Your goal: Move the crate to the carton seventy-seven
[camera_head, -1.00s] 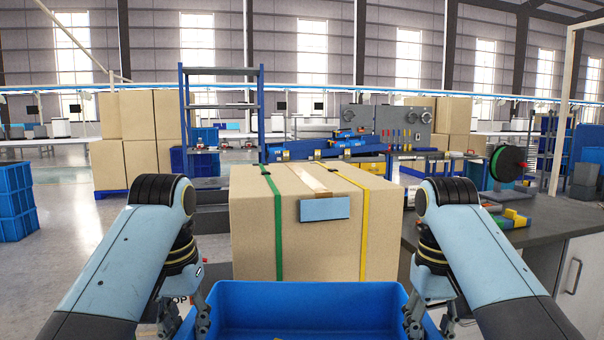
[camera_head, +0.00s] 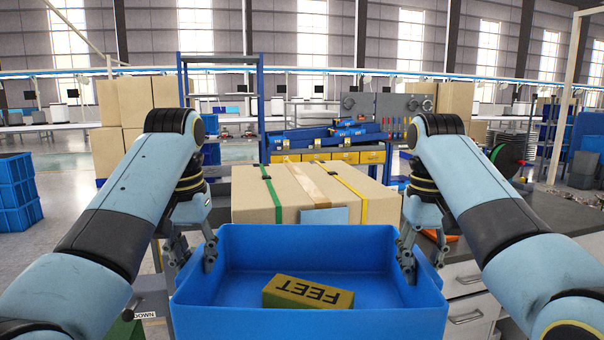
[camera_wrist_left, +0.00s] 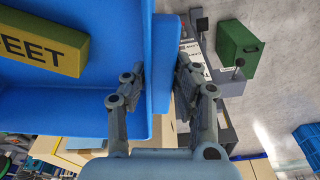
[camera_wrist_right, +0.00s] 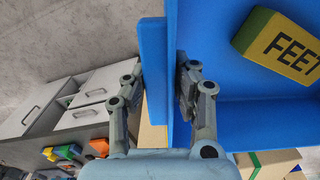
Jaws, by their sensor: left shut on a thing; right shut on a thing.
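The blue crate (camera_head: 310,322) is held up in front of me, level or nearly so. A yellow-green block marked FEET (camera_head: 308,293) lies inside it. My left gripper (camera_head: 194,258) is shut on the crate's left wall; the wall sits between its fingers in the left wrist view (camera_wrist_left: 159,75). My right gripper (camera_head: 420,258) is shut on the right wall, as the right wrist view shows (camera_wrist_right: 160,75). A large cardboard carton (camera_head: 245,200) with green and yellow straps stands just beyond the crate. The crate hides its lower front. I see no number on it.
A grey worktop with drawers (camera_head: 470,315) stands at the right. Blue stacked bins (camera_head: 15,195) stand at the far left on open floor. A blue shelf rack (camera_head: 220,100) and a tool bench with yellow drawers (camera_head: 345,157) are behind the carton. A green box (camera_wrist_left: 240,45) shows below left.

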